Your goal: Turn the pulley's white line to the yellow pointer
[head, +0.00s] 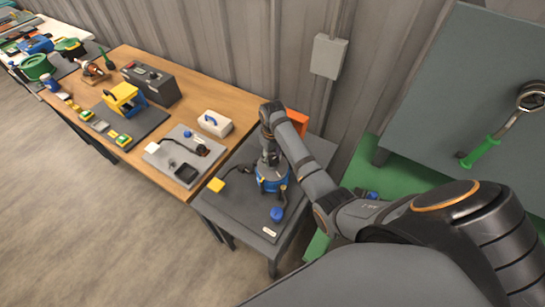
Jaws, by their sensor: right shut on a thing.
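A blue round part (272,184), which looks like the pulley on its stand, sits on a dark mat on the grey table. My right gripper (270,172) reaches down onto it from above and is shut on it. The gripper covers much of its top. I cannot make out the white line or a yellow pointer at this size. A small yellow block (216,184) lies at the left of the mat with a dark cable near it. I cannot tell whether it belongs to the stand. My left gripper is not in view.
A blue knob-like part (277,214) stands at the front of the mat. An orange bin (297,121) is behind my right arm. The wooden bench (212,152) on the left carries a grey toolbox (152,84) and several devices. A grey junction box (328,56) is on the wall.

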